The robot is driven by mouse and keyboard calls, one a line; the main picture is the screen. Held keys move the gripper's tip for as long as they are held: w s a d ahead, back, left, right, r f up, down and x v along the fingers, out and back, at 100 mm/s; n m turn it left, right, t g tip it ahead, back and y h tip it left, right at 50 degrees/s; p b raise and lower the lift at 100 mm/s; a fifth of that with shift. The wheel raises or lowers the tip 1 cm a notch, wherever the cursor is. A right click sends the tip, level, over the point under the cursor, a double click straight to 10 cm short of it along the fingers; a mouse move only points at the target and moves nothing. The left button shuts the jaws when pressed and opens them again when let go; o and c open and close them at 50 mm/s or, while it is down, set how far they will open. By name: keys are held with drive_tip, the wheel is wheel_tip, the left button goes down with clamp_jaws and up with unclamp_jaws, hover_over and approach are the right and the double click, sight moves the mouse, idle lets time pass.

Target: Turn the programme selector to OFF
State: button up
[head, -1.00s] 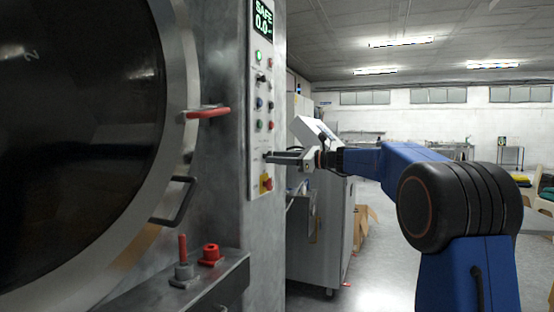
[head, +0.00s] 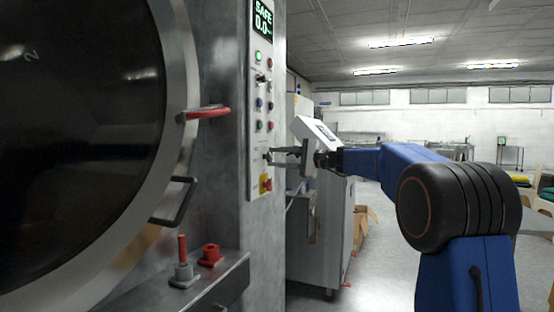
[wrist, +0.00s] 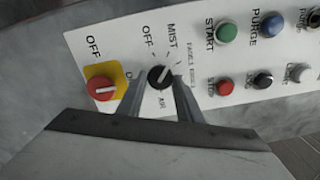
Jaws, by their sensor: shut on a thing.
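The programme selector is a small black knob (wrist: 160,77) on the white control panel, with OFF, MIST and AIR printed around it in the wrist view. Its pale pointer mark appears to lie toward MIST, up and right in that view. A further label to its left is partly hidden by a finger. My gripper (wrist: 162,90) has one finger on each side of the knob and is shut on it. In the head view my gripper (head: 273,156) reaches the panel from the right, and the knob is too small to read there.
A red rotary switch on a yellow plate (wrist: 103,88) sits close beside the left finger. START (wrist: 227,31), PURGE (wrist: 271,24) and STOP (wrist: 224,88) buttons are to the right. The washer's large round door (head: 80,120) and its red handle (head: 205,114) stand left of the panel.

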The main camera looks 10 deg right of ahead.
drive_tip(key=n, duration=0.5)
drive_tip(key=shift+n, duration=2.4)
drive_tip(key=o, duration=1)
drive_tip(key=v, duration=1.7)
drive_tip(key=shift+s+d+r, duration=0.1)
drive_tip(key=shift+s+d, duration=0.05)
